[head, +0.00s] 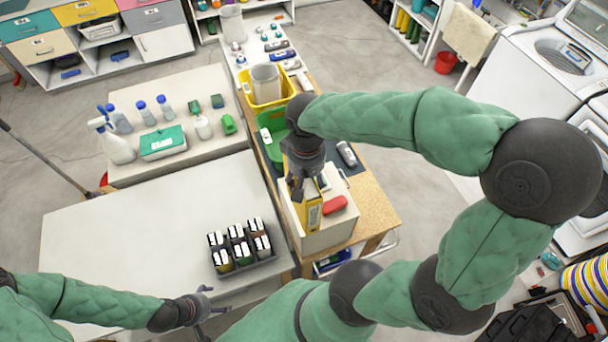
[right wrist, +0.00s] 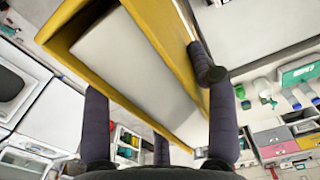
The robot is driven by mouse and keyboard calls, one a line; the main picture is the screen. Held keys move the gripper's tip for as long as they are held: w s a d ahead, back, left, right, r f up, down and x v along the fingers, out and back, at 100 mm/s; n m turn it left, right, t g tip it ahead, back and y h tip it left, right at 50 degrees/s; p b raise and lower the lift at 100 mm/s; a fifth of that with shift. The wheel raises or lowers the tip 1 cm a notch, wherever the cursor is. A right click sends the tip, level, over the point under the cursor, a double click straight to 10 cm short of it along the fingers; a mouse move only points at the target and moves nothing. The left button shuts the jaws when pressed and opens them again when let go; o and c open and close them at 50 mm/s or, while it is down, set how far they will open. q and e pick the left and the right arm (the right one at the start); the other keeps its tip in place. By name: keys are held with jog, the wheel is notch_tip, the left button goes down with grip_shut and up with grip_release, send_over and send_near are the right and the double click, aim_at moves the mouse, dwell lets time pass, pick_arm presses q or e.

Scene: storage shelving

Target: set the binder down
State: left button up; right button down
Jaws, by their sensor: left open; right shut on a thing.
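The yellow binder (head: 313,212) is upright under my right gripper (head: 302,190) in the head view, over the left side of a white box-like stand (head: 338,233). I cannot tell whether its lower edge touches the stand. In the right wrist view the binder (right wrist: 171,38) shows its yellow covers and pale inside, held between the dark fingers of my right gripper (right wrist: 165,120). The right gripper is shut on it. My left gripper (head: 208,302) is open and empty, low over the front of the white table (head: 110,230).
A red object (head: 335,205) lies on the stand, right of the binder. A dark tray (head: 246,266) of several small containers sits on the table's right end. A green bin (head: 272,128) and a yellow bin (head: 264,104) stand behind. The table's left and middle are clear.

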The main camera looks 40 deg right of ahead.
jog(key=w+d+f, duration=0.2)
jog(key=w+f, duration=0.1)
jog(key=f, duration=0.2)
jog(key=w+d+f+p, duration=0.1)
jog(key=w+d+f, duration=0.1)
jog(key=f, duration=0.3)
jog(key=shift+w+d, duration=0.3)
jog(key=shift+w, duration=0.45)
jog(key=shift+f, duration=0.15)
jog(key=shift+f, duration=0.1)
jog(key=shift+c, duration=1.8)
grip_release()
